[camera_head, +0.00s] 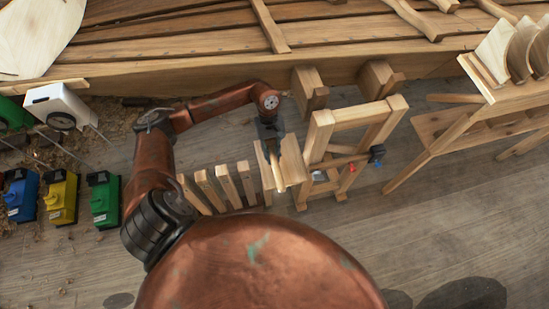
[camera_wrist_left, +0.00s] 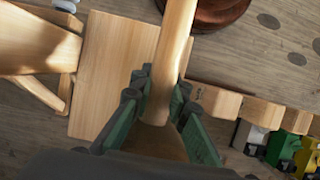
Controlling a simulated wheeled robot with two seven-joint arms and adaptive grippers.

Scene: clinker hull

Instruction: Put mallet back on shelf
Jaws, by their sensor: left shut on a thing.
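My left gripper (camera_head: 271,140) reaches down over a small light-wood stand with a flat board (camera_head: 291,160). In the left wrist view, my left gripper (camera_wrist_left: 162,95) has its green-padded fingers shut on a pale round wooden handle (camera_wrist_left: 174,45), which I take for the mallet's. Which piece is the shelf is not clear. My right gripper is not in view.
Upright wooden slats (camera_head: 226,186) stand left of the gripper, and a wooden trestle (camera_head: 352,118) stands close on its right. A bench (camera_head: 515,100) is at the far right. Blue, yellow and green (camera_head: 104,198) tools lie at the left. Floor at the lower right is clear.

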